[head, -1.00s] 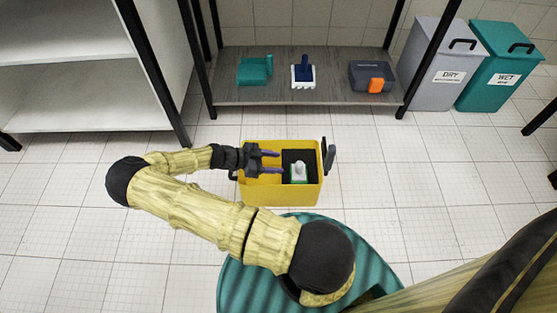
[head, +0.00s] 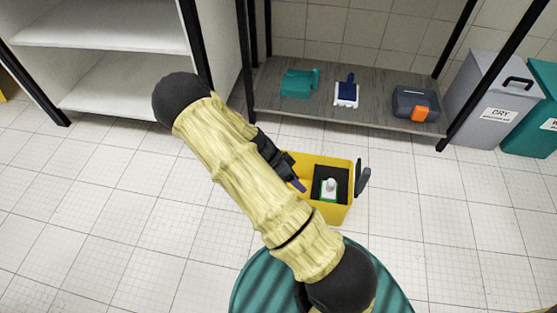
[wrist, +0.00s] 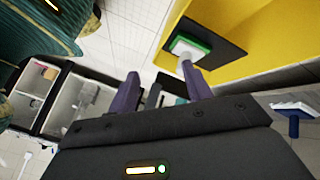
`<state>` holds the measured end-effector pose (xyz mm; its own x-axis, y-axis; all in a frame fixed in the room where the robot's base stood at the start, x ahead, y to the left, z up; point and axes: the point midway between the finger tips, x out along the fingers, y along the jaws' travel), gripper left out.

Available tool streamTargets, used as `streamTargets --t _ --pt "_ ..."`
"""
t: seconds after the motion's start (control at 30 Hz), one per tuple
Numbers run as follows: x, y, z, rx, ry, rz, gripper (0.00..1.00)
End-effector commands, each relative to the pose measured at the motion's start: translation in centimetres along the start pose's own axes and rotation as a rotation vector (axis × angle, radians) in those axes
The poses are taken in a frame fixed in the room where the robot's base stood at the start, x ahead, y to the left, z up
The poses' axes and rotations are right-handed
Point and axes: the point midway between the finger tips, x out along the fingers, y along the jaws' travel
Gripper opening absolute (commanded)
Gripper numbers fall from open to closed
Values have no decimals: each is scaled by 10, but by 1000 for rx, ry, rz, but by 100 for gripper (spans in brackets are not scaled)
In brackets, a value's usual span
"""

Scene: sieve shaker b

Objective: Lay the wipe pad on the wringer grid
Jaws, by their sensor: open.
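The wipe pad (head: 329,188) is a white and green block with a pale upright knob. It lies on the black wringer grid (head: 343,172) inside the yellow bucket (head: 333,213). The wrist view also shows the pad (wrist: 188,45), the grid (wrist: 222,47) and the bucket's yellow wall (wrist: 270,45). My gripper (wrist: 162,90) is open with nothing between its purple fingers. In the wrist view the pad's knob shows just beyond the right finger; I cannot tell whether they touch. In the head view my gripper is at the bucket's left side, partly hidden by my arm.
A dark handle (head: 363,181) stands at the bucket's right side. A low shelf behind holds a teal item (head: 298,83), a blue and white brush (head: 347,92) and a dark case (head: 413,103) with an orange part. Bins stand right. Tiled floor is free to the left.

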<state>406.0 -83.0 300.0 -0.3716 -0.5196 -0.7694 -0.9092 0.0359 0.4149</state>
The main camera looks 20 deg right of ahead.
Motion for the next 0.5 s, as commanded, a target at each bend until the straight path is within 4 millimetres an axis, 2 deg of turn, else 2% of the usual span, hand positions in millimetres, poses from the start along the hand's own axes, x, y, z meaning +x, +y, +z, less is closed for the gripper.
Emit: streamTargets --t 0.2,0.5 --pt "-45 24 5 -287 -188 -134 50" --pt "-110 63 -1 -693 -277 -430 50"
